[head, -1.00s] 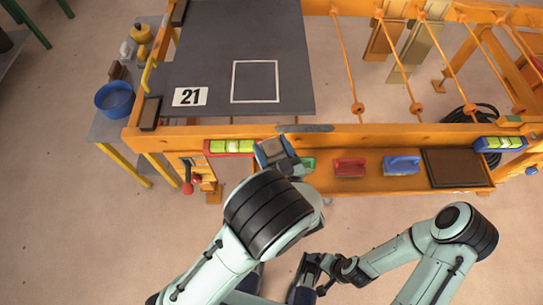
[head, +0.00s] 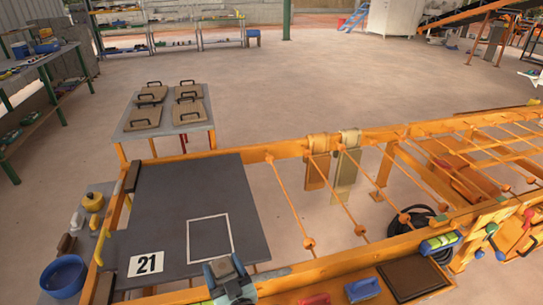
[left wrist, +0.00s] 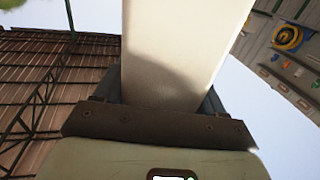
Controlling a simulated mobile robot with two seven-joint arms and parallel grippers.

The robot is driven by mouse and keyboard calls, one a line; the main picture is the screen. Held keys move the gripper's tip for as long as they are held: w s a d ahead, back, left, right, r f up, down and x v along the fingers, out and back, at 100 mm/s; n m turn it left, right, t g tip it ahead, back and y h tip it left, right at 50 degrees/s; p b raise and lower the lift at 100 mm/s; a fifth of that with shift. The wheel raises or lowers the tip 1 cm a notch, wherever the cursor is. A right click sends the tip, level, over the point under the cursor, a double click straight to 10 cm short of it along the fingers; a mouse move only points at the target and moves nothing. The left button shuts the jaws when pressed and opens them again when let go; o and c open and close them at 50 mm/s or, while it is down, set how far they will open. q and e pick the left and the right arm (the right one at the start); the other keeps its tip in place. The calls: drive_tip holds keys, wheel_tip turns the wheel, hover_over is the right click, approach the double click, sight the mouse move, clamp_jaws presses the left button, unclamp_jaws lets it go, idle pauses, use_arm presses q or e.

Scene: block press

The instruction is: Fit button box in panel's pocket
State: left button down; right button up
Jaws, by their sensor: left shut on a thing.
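I cannot tell whether the outline is a recess. My left gripper (head: 230,277) is at the bottom of the head view, close to the panel's near right corner. In the left wrist view it is shut on a pale block (left wrist: 180,45) that fills the space between the jaws. I cannot tell if this is the button box; no buttons show. My right gripper is out of view.
A blue bowl (head: 62,278) and a yellow pot (head: 92,201) stand left of the panel. A red item (head: 315,299), a blue item (head: 362,290) and a brown board (head: 413,277) lie along the near rail. A small table (head: 195,126) with several handled boards stands behind. Open floor lies beyond.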

use_arm(q)
drive_tip(key=w+a+f+m+t+h+p, duration=0.2)
drive_tip(key=w+a+m+h+p, duration=0.25)
drive_tip(key=h+p, duration=0.3)
drive_tip(key=s+f+m, duration=0.1)
drive_tip(key=s+f, duration=0.3)
drive_tip(key=f, duration=0.1)
drive_tip(key=shift+s+f+h, duration=0.15)
drive_tip(key=shift+s+h, duration=0.2)
drive_tip(key=shift+h, duration=0.1)
drive_tip(key=shift+a, duration=0.2)
